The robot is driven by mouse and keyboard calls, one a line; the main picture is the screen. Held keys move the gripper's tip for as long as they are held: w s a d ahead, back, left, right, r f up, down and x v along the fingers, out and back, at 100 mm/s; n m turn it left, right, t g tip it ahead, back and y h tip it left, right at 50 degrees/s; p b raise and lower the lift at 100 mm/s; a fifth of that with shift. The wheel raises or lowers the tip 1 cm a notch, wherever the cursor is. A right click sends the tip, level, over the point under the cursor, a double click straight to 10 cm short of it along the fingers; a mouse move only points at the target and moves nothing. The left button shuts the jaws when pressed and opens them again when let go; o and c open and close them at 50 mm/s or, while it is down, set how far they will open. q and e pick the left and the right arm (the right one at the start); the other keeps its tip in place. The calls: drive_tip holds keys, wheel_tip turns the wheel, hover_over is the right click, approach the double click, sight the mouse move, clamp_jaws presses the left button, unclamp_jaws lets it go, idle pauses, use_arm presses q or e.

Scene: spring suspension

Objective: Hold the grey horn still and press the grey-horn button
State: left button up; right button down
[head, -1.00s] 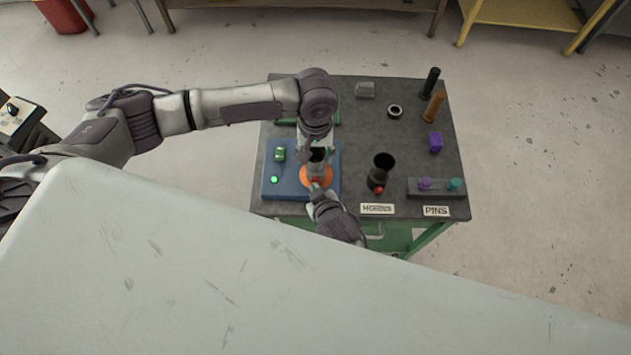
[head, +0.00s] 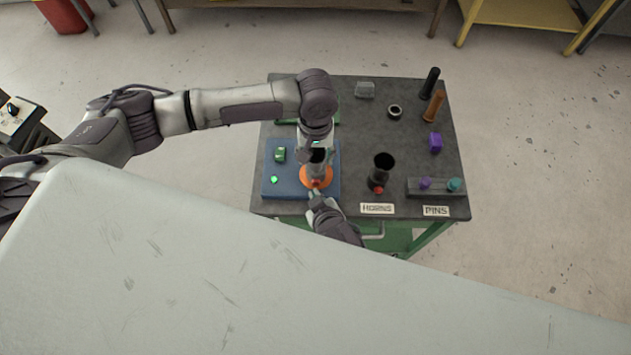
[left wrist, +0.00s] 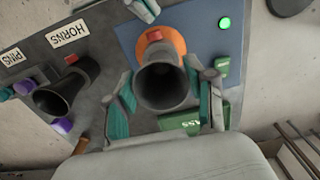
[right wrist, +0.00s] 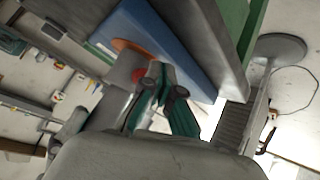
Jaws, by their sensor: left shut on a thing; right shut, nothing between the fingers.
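The grey horn (left wrist: 163,86) stands on an orange disc (left wrist: 174,40) on a blue board, its dark mouth facing the left wrist camera. My left gripper (head: 317,153) is shut on the grey horn, one finger on each side. The red button (left wrist: 155,35) is at the horn's foot, and also shows in the head view (head: 316,184) and the right wrist view (right wrist: 138,75). My right gripper (right wrist: 158,72) is shut and empty. Its fingertips are close to the button, apparently just short of it in the head view.
A green light (head: 274,180) glows on the blue board (head: 270,192), near a green block (head: 280,155). A black horn (head: 382,168) with its own red button stands to the right. A pin rack (head: 440,188) is farther right. The table's front edge is close to my right gripper.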

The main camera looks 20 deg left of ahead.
use_arm(q)
drive_tip(key=shift+w, duration=0.1)
use_arm(e)
drive_tip(key=shift+s+d+f, duration=0.1)
drive_tip(key=shift+s+d, duration=0.1)
drive_tip(key=shift+s, duration=0.4)
drive_tip(key=s, duration=0.1)
drive_tip(key=s+d, duration=0.1)
drive_tip(key=s, duration=0.1)
drive_tip(key=shift+s, duration=0.3)
use_arm(q)
drive_tip(key=o, duration=1.4)
